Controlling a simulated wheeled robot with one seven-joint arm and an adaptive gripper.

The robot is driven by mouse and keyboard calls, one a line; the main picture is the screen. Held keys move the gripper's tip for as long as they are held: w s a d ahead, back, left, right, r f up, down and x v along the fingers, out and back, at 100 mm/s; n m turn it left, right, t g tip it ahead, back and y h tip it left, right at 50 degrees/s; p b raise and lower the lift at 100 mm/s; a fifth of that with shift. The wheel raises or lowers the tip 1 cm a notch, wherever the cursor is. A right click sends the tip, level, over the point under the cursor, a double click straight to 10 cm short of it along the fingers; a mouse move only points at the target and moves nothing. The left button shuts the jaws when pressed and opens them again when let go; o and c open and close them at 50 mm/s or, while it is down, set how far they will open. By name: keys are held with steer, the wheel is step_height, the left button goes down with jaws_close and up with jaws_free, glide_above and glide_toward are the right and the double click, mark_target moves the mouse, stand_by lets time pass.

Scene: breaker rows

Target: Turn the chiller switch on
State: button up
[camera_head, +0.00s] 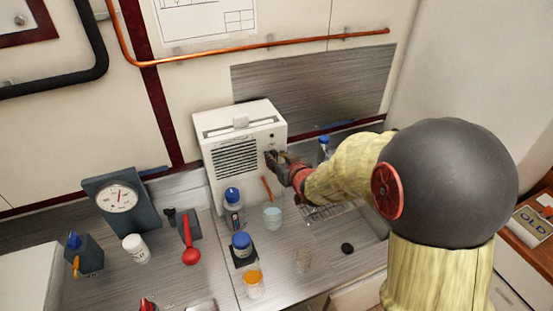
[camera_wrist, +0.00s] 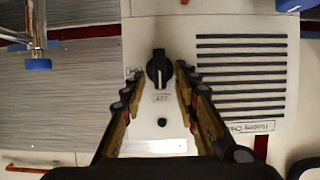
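The chiller (camera_head: 236,160) is a white box with a slatted vent on the back counter in the head view. Its front panel also shows in the wrist view (camera_wrist: 215,22), where the picture looks upside down. The chiller switch (camera_wrist: 159,70) is a black rotary knob with a light pointer line along it. A small label sits beside the knob, too blurred to read surely. A dark green round lamp (camera_wrist: 162,122) is on the same panel. My gripper (camera_wrist: 157,76) is open, with one fingertip on each side of the knob and gaps visible. In the head view my gripper (camera_head: 274,159) hides the knob.
Blue-capped bottles (camera_head: 233,196), a beaker (camera_head: 272,217) with an orange stick and an orange-lidded jar (camera_head: 253,284) stand before the chiller. A dial scale (camera_head: 122,199) is at left. A copper pipe (camera_head: 255,46) runs along the wall.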

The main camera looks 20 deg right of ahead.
steer(key=shift+w+f, duration=0.1)
steer(key=shift+w, duration=0.1)
steer(key=shift+c, duration=0.6)
steer(key=shift+s, duration=0.1)
jaws_close()
